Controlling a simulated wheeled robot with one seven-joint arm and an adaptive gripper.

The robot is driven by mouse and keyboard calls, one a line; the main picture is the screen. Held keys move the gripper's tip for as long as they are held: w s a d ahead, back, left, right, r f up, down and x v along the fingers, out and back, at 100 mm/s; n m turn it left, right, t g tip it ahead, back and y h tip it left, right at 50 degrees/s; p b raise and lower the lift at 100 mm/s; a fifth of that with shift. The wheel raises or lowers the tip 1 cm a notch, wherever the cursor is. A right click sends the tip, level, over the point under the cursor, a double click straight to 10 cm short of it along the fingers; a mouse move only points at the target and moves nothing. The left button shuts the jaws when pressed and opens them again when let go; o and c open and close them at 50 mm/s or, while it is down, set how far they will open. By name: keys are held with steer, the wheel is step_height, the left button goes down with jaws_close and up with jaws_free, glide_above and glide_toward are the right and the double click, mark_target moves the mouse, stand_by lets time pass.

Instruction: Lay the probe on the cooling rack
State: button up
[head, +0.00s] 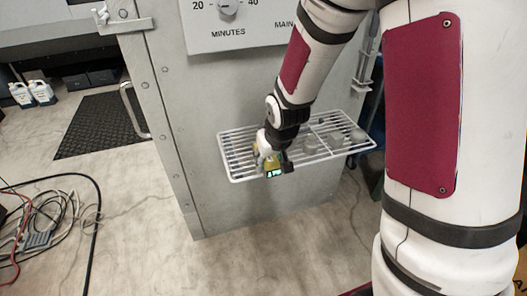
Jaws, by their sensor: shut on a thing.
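The cooling rack (236,168) is a white wire shelf fixed to the front of a grey metal cabinet. My gripper (271,165) is over the left half of the rack, pointing down.
Several small grey round parts (310,141) sit on the rack's right half. The grey cabinet (185,120) rises behind the rack, with a timer dial (228,7) above. Cables (40,222) lie on the floor at left. The rack's left end is bare.

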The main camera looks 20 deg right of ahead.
steer(key=w, duration=0.5)
steer(key=w+f+b, duration=0.1)
steer(key=w, duration=0.2)
steer(key=shift+w, duration=0.35)
steer(key=shift+f+b, duration=0.4)
steer(key=shift+f, duration=1.25)
steer(key=shift+f, duration=0.1)
steer(key=o, duration=1.3)
steer(key=shift+s+r, duration=0.1)
steer(key=shift+r, duration=0.3)
steer(key=p+v, duration=0.2)
steer(key=v, duration=0.9)
steer(key=shift+s+r+p, duration=0.15)
steer(key=shift+r+p, duration=0.1)
steer(key=shift+p, duration=0.05)
